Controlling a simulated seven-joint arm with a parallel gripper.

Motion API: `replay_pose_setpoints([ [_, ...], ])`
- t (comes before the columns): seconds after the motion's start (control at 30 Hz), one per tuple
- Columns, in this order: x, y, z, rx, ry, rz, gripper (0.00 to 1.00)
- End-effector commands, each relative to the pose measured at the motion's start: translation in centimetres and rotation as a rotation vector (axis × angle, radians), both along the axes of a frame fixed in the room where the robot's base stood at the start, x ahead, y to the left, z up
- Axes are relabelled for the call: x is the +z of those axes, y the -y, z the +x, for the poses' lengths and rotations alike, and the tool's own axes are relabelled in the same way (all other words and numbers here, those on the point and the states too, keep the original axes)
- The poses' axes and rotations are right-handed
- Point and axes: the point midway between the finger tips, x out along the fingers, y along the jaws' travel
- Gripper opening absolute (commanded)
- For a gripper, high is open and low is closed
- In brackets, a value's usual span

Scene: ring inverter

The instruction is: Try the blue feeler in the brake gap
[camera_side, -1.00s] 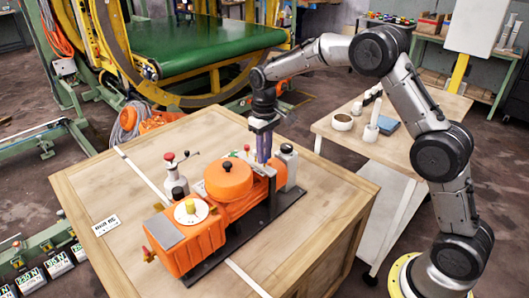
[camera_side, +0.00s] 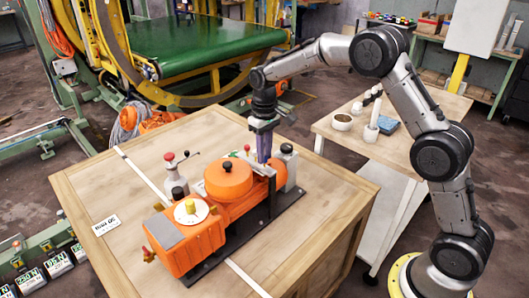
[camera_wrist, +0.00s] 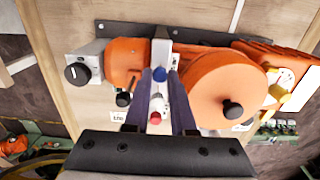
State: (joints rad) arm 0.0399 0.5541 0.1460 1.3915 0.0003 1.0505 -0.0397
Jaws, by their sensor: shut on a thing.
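My gripper (camera_side: 264,160) points down at the orange machine (camera_side: 205,240), at its right-hand part beside the orange drum (camera_side: 229,180). I take this piece to be the feeler. The fingers reach down between the drum (camera_wrist: 215,90) and the orange cylinder (camera_wrist: 124,68), near a grey upright bracket (camera_wrist: 160,52). The brake gap itself is hidden, so I cannot tell whether the feeler is in it.
The machine stands on a dark base plate on a wooden table (camera_side: 110,195).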

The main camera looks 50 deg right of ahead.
Motion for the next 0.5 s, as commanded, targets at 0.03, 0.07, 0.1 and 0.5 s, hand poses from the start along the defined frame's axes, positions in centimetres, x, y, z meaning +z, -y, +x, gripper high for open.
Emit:
replay_pose_setpoints([
  [0.03, 0.1, 0.1, 0.1, 0.0, 0.002, -0.001, 0.0],
  [0.07, 0.1, 0.1, 0.1, 0.0, 0.003, -0.001, 0.0],
  [0.1, 0.4, 0.1, 0.1, 0.0, 0.004, -0.001, 0.0],
  [0.5, 1.3, 0.1, 0.1, 0.0, 0.005, -0.001, 0.4],
])
